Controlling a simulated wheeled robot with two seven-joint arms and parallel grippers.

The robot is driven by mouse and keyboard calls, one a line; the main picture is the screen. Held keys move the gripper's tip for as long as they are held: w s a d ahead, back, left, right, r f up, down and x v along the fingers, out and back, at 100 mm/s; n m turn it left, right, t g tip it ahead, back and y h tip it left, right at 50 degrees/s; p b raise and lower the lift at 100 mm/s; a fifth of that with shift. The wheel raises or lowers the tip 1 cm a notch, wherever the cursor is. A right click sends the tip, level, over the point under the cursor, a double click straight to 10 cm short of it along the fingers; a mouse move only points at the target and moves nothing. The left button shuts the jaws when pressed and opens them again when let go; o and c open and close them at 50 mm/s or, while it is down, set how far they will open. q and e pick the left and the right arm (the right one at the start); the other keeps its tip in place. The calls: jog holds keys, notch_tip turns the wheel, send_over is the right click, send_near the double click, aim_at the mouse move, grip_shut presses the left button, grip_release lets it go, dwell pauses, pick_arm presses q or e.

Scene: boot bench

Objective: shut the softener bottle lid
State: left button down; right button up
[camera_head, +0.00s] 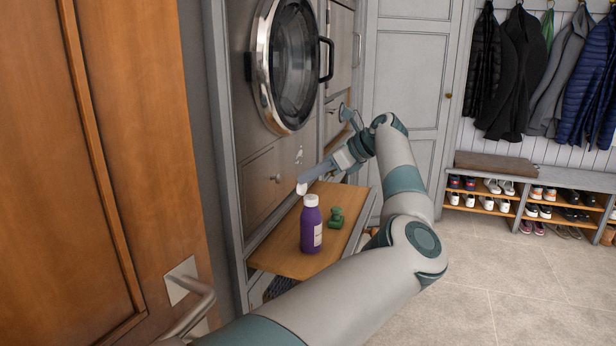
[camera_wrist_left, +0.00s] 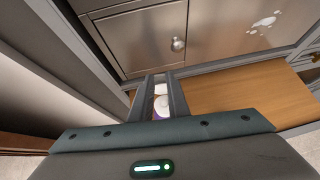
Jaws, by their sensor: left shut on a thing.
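The softener bottle (camera_head: 311,238) is purple with a pale label and stands upright on a wooden pull-out shelf (camera_head: 283,258). Its white top (camera_head: 311,200) points up. My left gripper (camera_head: 302,187) reaches in from the right, just above and behind the bottle top. It is shut on a small white piece, seemingly the lid. In the left wrist view, white parts (camera_wrist_left: 161,104) and a little purple show between the fingers (camera_wrist_left: 160,94). The fingers hide the hinge and how far the lid stands open. My right gripper is not in view.
A small green object (camera_head: 336,218) sits on the shelf right of the bottle. A washer with a round door (camera_head: 290,65) and a drawer front (camera_head: 262,180) rise behind. A wooden door (camera_head: 100,170) stands left. Open floor lies right, before a shoe bench (camera_head: 540,180).

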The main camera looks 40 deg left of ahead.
pick_arm(q)
jog(key=shift+d+f, duration=0.25)
jog(key=shift+f, duration=0.3)
jog(key=shift+y, duration=0.3)
jog(key=c, duration=1.7)
grip_release()
jog(key=shift+w+a, duration=0.1)
jog(key=shift+w, duration=0.1)
jog(key=shift+r, duration=0.3)
jog(key=v, duration=1.7)
jog(key=shift+w+f+p, duration=0.15)
jog(key=shift+f+p, duration=0.05)
jog(key=shift+p, duration=0.15)
